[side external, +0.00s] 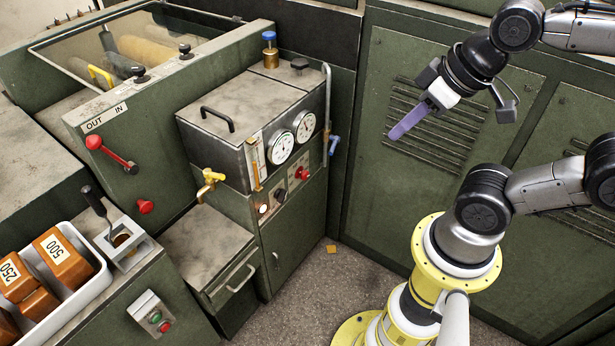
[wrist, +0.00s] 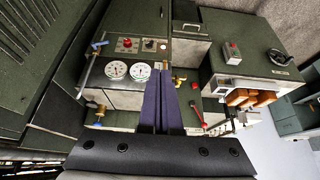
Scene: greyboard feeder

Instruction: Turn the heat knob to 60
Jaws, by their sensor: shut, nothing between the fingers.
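The control panel on the front of the green cabinet carries a black knob (side external: 281,195), a red knob (side external: 302,173) and a lit lamp (side external: 263,209). Their labels and scale are too small to read, so I cannot tell which is the heat knob or its setting. In the wrist view the red knob (wrist: 127,43) and black knob (wrist: 148,45) sit beyond the gauges. My gripper (side external: 394,135) has purple fingers; it is shut, empty and in the air, well to the right of the panel. Its fingers also show in the wrist view (wrist: 159,76), apart from the knobs.
Two round gauges (side external: 280,148) sit above the knobs. A brass tap (side external: 211,182) sticks out left of the panel, and a pipe with a blue valve (side external: 334,145) runs at its right. A red lever (side external: 112,155) stands further left. The air between gripper and panel looks clear.

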